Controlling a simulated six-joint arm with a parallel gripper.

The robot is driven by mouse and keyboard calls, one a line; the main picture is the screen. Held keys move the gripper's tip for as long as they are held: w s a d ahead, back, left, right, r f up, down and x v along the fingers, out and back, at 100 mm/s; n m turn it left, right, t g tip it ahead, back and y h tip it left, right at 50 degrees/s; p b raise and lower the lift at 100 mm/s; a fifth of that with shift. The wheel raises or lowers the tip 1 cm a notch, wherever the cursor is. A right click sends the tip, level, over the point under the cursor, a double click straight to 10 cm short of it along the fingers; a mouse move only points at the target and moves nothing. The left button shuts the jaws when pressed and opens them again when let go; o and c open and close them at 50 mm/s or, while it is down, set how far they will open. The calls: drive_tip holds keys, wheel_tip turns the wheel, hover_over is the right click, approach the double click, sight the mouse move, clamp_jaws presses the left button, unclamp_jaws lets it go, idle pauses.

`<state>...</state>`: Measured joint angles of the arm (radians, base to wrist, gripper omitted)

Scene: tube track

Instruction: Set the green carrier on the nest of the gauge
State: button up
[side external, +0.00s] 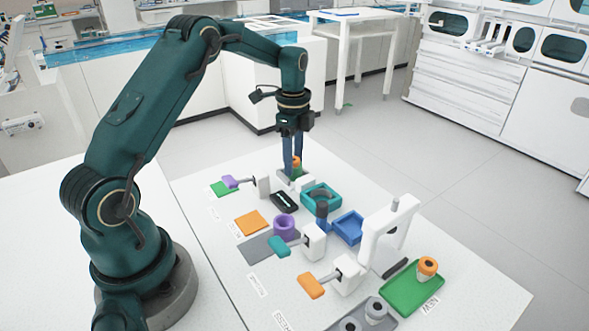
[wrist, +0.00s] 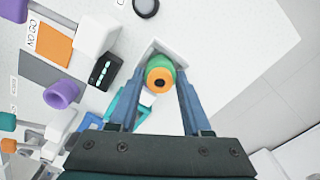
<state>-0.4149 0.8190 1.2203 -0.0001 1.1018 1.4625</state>
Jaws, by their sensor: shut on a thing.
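The green carrier (wrist: 154,66) is between the fingertips of my gripper (wrist: 161,84) in the wrist view. An orange piece with a dark centre sits in its top. In the side view my gripper (side external: 292,170) points straight down, shut on the carrier (side external: 296,174), which looks upright. A pale square block (wrist: 150,49) lies under or just behind the carrier; it may be the nest of the gauge. A black box with a small lit display (wrist: 104,71) stands beside it, also in the side view (side external: 284,201). I cannot tell whether the carrier touches the block.
A teal tray (side external: 321,195), a blue tray (side external: 348,226) and a purple ring (side external: 284,227) stand nearby. White stands with teal (side external: 279,246) and orange (side external: 311,286) handles are nearer the camera. A green tray (side external: 408,292) holds another orange-topped piece. The table's far corner is clear.

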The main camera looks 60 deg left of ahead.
drive_tip(key=o, duration=1.1)
drive_tip(key=shift+r, duration=2.55)
